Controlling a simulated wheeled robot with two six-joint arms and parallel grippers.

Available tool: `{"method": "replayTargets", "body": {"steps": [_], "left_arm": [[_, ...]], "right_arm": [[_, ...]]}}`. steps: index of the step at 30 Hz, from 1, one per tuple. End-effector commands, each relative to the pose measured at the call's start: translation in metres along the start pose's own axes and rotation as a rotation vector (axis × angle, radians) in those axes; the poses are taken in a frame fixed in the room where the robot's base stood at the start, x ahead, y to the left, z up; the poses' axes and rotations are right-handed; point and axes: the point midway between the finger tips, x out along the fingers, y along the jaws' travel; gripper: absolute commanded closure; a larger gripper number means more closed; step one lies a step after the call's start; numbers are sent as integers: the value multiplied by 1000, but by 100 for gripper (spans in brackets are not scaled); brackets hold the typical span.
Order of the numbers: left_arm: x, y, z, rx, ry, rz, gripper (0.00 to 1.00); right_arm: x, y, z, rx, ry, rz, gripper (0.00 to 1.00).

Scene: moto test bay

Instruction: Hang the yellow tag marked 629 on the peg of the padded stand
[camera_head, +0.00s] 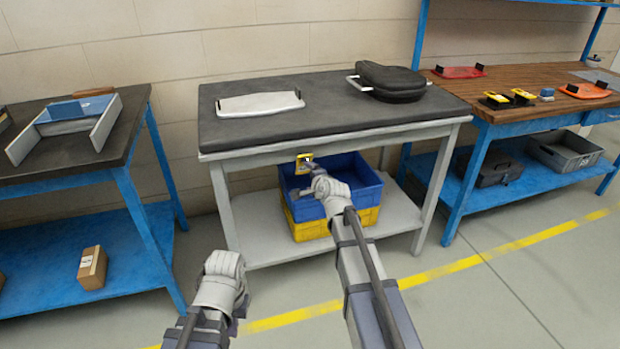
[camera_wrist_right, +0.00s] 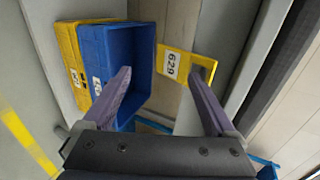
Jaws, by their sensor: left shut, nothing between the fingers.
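The yellow tag (camera_head: 304,162) is in front of the dark-topped table's front side, above the blue bin. The right wrist view shows its white label reading 629 (camera_wrist_right: 172,64). My right gripper (camera_head: 312,167) is at the tag. In the right wrist view its fingers (camera_wrist_right: 160,75) are wide apart, and the tip of the right-hand finger overlaps the tag's end. Whether that finger passes through the tag or only lies in front of it cannot be told. The middle table (camera_head: 215,135) has a dark padded top; I cannot make out a peg. My left gripper (camera_head: 226,262) is shut and empty, low at front left.
A blue bin (camera_head: 365,192) sits on a yellow bin (camera_head: 310,231) on the table's lower shelf. Benches stand left and right; small yellow items (camera_head: 495,99) lie on the right one.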

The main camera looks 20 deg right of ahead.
Motion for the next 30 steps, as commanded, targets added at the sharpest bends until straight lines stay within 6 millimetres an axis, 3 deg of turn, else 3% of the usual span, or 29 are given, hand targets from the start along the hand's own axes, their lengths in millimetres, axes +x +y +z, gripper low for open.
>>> {"method": "replayTargets", "body": {"steps": [8,21,30], "left_arm": [[-3,0,0,0,0,0,100],[-30,-2,2,-1,0,5,100],[-31,-2,2,-2,0,6,100]], "right_arm": [[-6,-2,0,1,2,-5,0],[-71,-2,0,1,1,-2,0],[-80,10,6,-56,-16,37,0]]}}
